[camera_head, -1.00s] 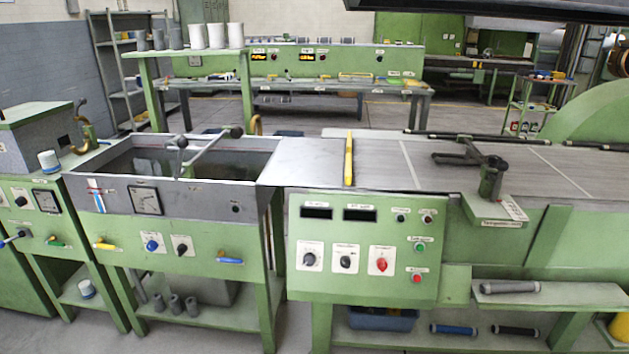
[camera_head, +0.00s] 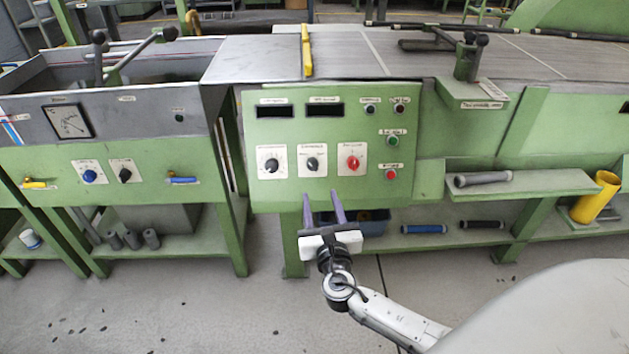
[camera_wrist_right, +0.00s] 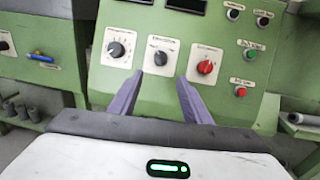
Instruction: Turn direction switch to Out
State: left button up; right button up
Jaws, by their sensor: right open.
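The green control panel (camera_head: 265,191) carries a row of three rotary knobs on white plates: a black left knob (camera_head: 271,165), a black middle knob (camera_head: 312,164) and a red right knob (camera_head: 352,163). Their labels are too small to read surely, so I cannot tell which is the direction switch. My right gripper (camera_head: 321,194) is open and empty, its purple fingers pointing up at the panel just below the middle knob. In the right wrist view the fingertips (camera_wrist_right: 160,76) lie below and either side of the middle knob (camera_wrist_right: 161,58), seemingly apart from it. My left gripper is not in view.
Two dark displays and several small buttons, including a green one (camera_head: 392,141) and a red one (camera_head: 391,175), are on the panel. A shelf (camera_head: 520,184) with a grey roller stands right of it. A tank (camera_head: 148,124) with levers stands left. The floor in front is clear.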

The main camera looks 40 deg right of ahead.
aim_at(314, 170)
jog(key=shift+n, duration=0.3)
jog(key=x, duration=0.3)
jog(key=b+x, duration=0.1)
jog(key=x, duration=0.2)
jog(key=r+x, duration=0.1)
jog(key=x, duration=0.2)
jog(key=shift+w, duration=0.1)
jog(key=shift+b+x, duration=0.4)
jog(key=shift+x, duration=0.4)
jog(key=shift+r, duration=0.1)
jog(key=shift+c, duration=0.4)
jog(key=c, duration=1)
jog(key=shift+o, duration=0.2)
